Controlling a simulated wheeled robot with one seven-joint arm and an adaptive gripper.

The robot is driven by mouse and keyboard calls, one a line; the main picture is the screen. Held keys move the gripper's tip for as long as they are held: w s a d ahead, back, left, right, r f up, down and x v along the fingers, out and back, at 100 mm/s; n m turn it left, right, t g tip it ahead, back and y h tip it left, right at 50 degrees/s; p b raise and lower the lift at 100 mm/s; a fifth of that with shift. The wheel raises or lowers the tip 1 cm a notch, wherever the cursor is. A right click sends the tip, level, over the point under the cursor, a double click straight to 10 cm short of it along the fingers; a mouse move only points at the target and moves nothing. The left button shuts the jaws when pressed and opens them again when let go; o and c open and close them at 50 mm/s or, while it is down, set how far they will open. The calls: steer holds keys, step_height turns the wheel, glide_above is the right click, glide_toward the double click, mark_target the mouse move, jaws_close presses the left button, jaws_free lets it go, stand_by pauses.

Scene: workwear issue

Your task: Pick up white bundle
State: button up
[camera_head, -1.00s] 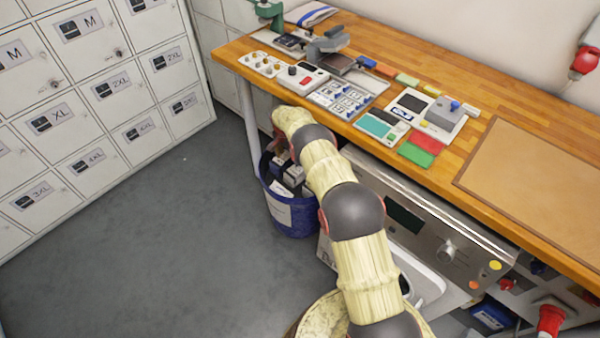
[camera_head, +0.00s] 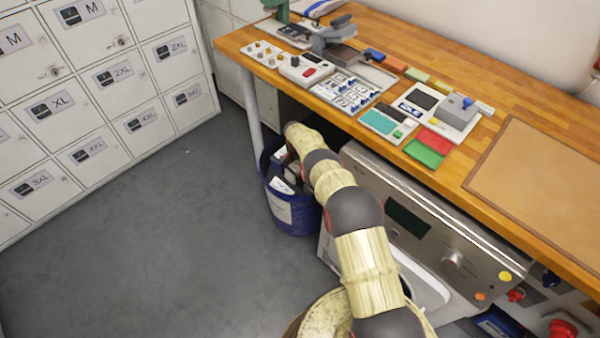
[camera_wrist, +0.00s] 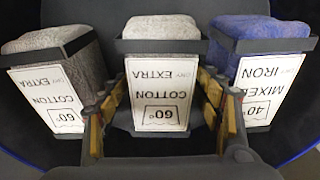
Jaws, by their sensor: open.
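A pale grey-white folded bundle (camera_wrist: 160,28) in a dark strap sits in the middle of the wrist view, with an upside-down white COTTON 60° label (camera_wrist: 158,92) on its face. My gripper (camera_wrist: 162,88) is open, its fingers standing on either side of this bundle's lower part; I cannot tell whether they touch it. A darker grey bundle (camera_wrist: 45,40) with a similar label is at left, and a blue bundle (camera_wrist: 258,28) labelled MIXED 40° is at right. The bundles stand in a blue bin (camera_head: 292,214). In the head view my arm hides the gripper.
The bin stands on the grey floor beside a table leg (camera_head: 250,118), under the edge of the wooden worktop (camera_head: 440,60). A steel-fronted machine (camera_head: 430,235) is close on the right. White lockers (camera_head: 110,75) stand at left, with open floor between.

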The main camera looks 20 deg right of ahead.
steer(key=shift+w+f, duration=0.1)
steer(key=shift+f, duration=0.2)
steer(key=shift+c, duration=0.7)
steer(key=c, duration=0.9)
